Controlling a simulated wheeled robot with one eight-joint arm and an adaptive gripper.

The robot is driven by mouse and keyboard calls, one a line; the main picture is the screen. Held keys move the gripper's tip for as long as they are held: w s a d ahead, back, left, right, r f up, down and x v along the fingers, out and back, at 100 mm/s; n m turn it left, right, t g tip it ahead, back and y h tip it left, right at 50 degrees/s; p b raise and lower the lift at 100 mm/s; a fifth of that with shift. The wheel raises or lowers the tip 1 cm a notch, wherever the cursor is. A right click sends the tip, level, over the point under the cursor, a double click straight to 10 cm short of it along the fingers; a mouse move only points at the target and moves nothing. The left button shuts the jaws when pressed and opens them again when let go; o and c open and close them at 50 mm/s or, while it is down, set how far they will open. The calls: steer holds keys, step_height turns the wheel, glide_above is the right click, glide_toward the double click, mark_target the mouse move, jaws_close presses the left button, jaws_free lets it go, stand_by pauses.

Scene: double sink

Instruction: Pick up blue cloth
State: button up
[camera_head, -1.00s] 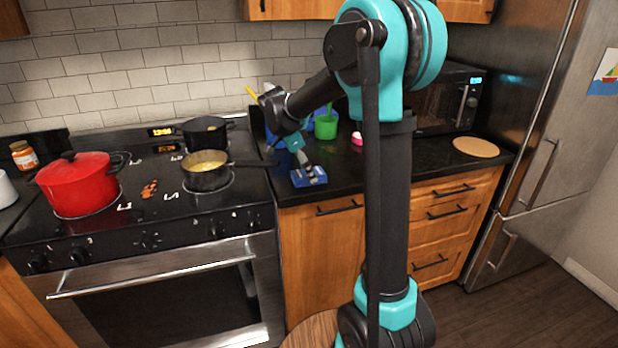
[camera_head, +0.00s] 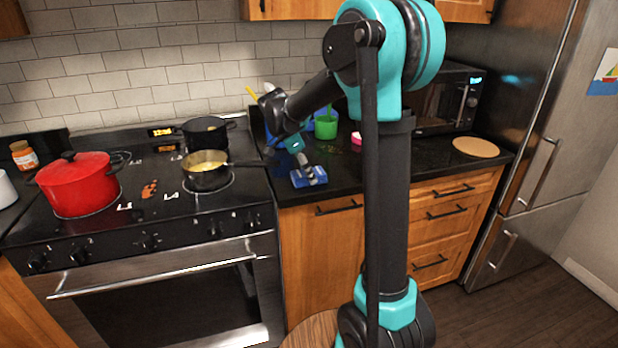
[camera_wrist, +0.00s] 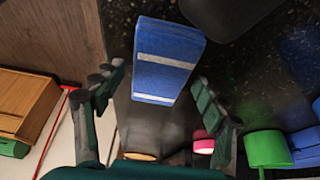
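The blue cloth (camera_head: 311,178) is a small folded block with white stripes, lying on the dark counter just right of the stove, near the front edge. In the wrist view the cloth (camera_wrist: 172,45) shows at the top middle. My gripper (camera_head: 304,164) is right at the cloth in the head view, pointing down. In the wrist view my gripper (camera_wrist: 158,78) is open, with one finger on each side of the cloth's near end. I see a gap beside each finger; whether a fingertip touches the cloth is not clear.
A green cup (camera_head: 325,127) and a pink item (camera_head: 356,138) stand behind the cloth. A pan (camera_head: 206,178) on the stove points its handle toward the cloth. A microwave (camera_head: 447,100) and a round tan board (camera_head: 476,147) are to the right. The counter between is clear.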

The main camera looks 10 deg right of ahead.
steer(key=c, duration=0.9)
step_height(320, 180, up, 20)
steer(key=shift+r, duration=0.25)
